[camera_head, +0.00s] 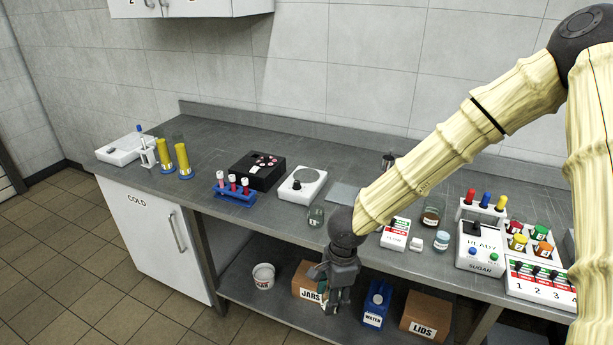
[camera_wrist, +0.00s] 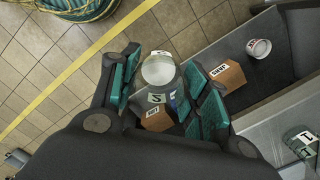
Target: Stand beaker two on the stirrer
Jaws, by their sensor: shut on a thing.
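My gripper (camera_head: 338,288) is shut and hangs in front of the bench, below the worktop's front edge. In the wrist view my gripper (camera_wrist: 163,88) has its green-padded fingers on either side of a clear glass beaker with a pale round face, beaker two (camera_wrist: 158,70), with a "2" on its label. In the head view the beaker is mostly hidden by the fingers. The stirrer, seemingly the white box with a round plate and a dark knob (camera_head: 309,176), stands on the worktop, up and left of my gripper. Its plate is bare.
Another glass beaker (camera_head: 316,216) stands near the worktop edge, in front of the stirrer. A black box (camera_head: 257,169) and a blue tube rack (camera_head: 236,197) are to the left. A white flow box (camera_head: 395,234) and jars are to the right. The lower shelf holds cartons (camera_head: 305,283) and a tub (camera_head: 263,276).

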